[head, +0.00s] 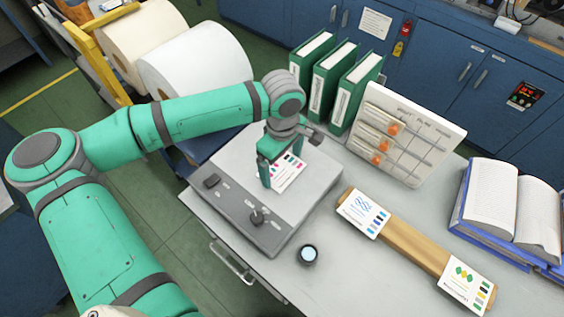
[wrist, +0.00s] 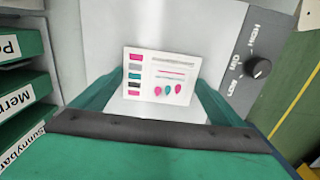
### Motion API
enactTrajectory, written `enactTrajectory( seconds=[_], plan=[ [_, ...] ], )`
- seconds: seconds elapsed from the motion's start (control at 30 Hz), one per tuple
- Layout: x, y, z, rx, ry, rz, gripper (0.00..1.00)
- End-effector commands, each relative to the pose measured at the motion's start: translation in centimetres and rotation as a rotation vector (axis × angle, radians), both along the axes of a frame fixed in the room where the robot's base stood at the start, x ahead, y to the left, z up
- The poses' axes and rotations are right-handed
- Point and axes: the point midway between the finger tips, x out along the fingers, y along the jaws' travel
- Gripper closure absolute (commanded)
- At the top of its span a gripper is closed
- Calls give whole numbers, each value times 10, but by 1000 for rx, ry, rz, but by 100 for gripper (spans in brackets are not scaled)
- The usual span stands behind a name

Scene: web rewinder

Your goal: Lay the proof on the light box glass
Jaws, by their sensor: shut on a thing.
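The proof is a white card with coloured swatches and pink and teal balloon shapes (head: 289,174); it also shows in the wrist view (wrist: 160,78). My gripper (head: 280,163) is shut on it, with one green finger at each side of the card in the wrist view (wrist: 158,98). The card is over the top of the grey light box (head: 318,190), whose pale glass (wrist: 105,30) shows around it in the wrist view. Whether the card touches the glass, I cannot tell. My gripper hides part of the glass.
The light box has a black knob (head: 257,217) on its front panel. A wooden strip (head: 412,245) with two other cards, a small round loupe (head: 308,255), green binders (head: 333,80), a pocketed rack (head: 405,135) and an open book (head: 510,215) stand around on the table.

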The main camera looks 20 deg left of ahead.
Motion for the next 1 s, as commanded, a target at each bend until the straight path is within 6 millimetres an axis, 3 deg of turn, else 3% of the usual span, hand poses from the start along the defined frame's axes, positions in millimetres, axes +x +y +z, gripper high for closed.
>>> enactTrajectory(
  seconds=[0.33, 0.37, 0.73, 1.0],
  plan=[
    [0, 0, -3, 1, 0, 0, 28],
    [0, 0, -3, 1, -1, 0, 0],
    [0, 1, 4, 2, -2, 0, 0],
    [1, 1, 50, 4, -3, 0, 0]
  ],
)
